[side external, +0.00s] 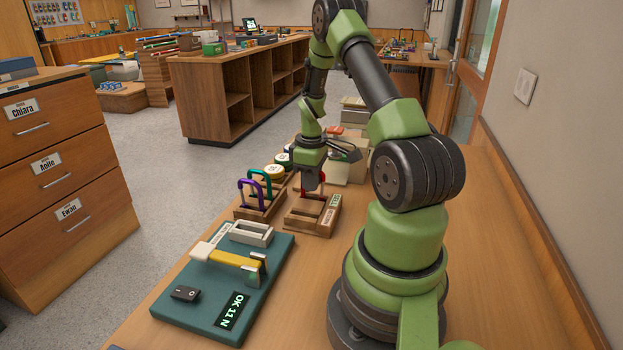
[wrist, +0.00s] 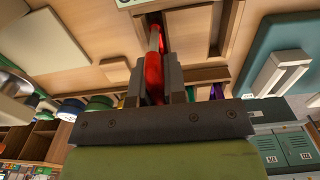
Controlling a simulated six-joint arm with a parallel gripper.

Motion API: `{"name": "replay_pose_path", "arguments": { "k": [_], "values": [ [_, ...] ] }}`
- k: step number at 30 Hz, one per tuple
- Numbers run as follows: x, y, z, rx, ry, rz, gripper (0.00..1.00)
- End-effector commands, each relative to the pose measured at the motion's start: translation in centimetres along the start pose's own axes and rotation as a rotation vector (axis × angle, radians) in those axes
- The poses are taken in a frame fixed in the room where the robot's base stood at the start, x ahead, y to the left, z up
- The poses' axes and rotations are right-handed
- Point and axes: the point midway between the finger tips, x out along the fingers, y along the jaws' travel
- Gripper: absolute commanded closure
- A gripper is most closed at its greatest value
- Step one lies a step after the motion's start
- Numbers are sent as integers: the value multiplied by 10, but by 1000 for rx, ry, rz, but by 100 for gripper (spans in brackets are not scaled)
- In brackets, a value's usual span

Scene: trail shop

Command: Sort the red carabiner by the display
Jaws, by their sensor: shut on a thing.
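The red carabiner (wrist: 153,78) is between the two fingers of my gripper (wrist: 155,72) in the wrist view. In the side view my gripper (side external: 311,180) points down over a small wooden rack (side external: 318,226), and only bits of red show beside its fingers. The carabiner's lower end is at or just above the rack; I cannot tell whether it touches. The display (side external: 233,311) on the teal test board (side external: 185,318) shows "OK 11 N" in green.
A second wooden rack (side external: 250,213) just left holds a purple carabiner (side external: 243,190) and a teal carabiner (side external: 266,181). Round-topped containers (side external: 275,172) stand behind.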

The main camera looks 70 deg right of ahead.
Motion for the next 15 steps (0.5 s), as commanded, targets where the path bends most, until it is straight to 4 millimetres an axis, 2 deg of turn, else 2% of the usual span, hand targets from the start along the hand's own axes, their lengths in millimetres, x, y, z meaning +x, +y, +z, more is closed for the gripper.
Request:
{"name": "replay_pose_path", "arguments": {
  "k": [5, 6, 9, 15],
  "values": [
    [0, 0, 0, 0, 0, 0, 100],
    [0, 0, 0, 0, 0, 0, 81],
    [0, 0, 0, 0, 0, 0, 58],
    [0, 0, 0, 0, 0, 0, 58]
  ]
}}
